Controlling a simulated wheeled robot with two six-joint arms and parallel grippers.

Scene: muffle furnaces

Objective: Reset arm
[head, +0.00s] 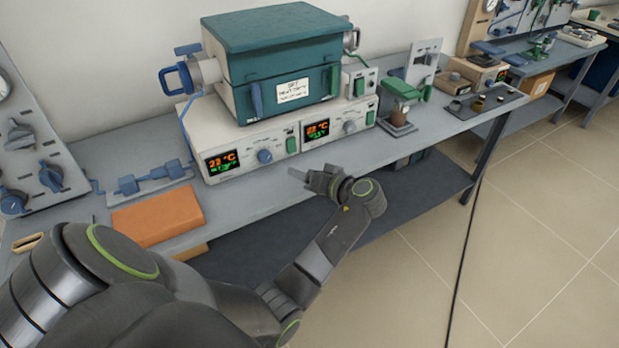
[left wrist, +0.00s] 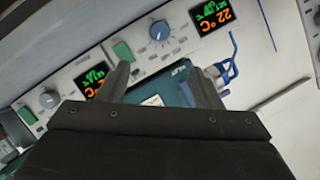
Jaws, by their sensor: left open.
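My left arm comes in from the lower left, and its left gripper (head: 303,174) is in front of the bench's front edge, near the furnace control units. The left wrist view shows the same gripper (left wrist: 160,78) with its two fingers apart and nothing between them. The teal and white muffle furnace (head: 280,65) stands on two white control units with lit displays, the left one (head: 245,150) and the right one (head: 335,127). The furnace lid is down. In the left wrist view a teal furnace part (left wrist: 172,85) shows behind the fingers. My right gripper is not in view.
The grey bench (head: 270,190) runs along the wall, with a dark lower shelf (head: 290,235). An orange block (head: 157,215) lies at its front left. A green-topped device (head: 402,95) and a dark tray (head: 486,101) stand further right. The tiled floor (head: 540,220) is open.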

